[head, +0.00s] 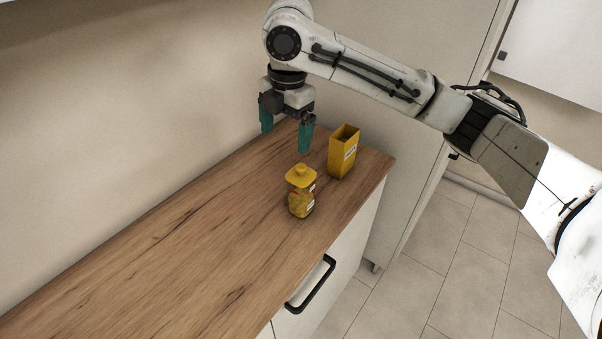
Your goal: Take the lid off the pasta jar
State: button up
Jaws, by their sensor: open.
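The pasta jar (301,204) stands upright on the wooden counter, near its front edge. It is see-through with yellow contents and small labels. Its yellow lid (300,176), with a knob on top, sits on the jar. My gripper (286,142) hangs above the counter with its two teal fingers apart and nothing between them. It is behind the jar and higher, apart from the lid.
A yellow open-topped box (344,152) with a label stands just right of and behind the jar. The wooden counter (170,250) is bare to the left. A tall pale cabinet (400,180) borders the counter's far end. A drawer with a black handle (312,287) is below.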

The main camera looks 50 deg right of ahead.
jog(key=s+d, duration=0.2)
jog(key=d, duration=0.1)
send_over(301, 166)
jog(key=shift+g, duration=0.3)
notch_tip(301, 166, down, 5)
jog(key=shift+w, duration=0.15)
jog(key=shift+d+f+p, duration=0.1)
jog(key=shift+f+p, duration=0.7)
jog(key=shift+f, duration=2.1)
jog(key=shift+c, duration=0.2)
jog(key=c, duration=1)
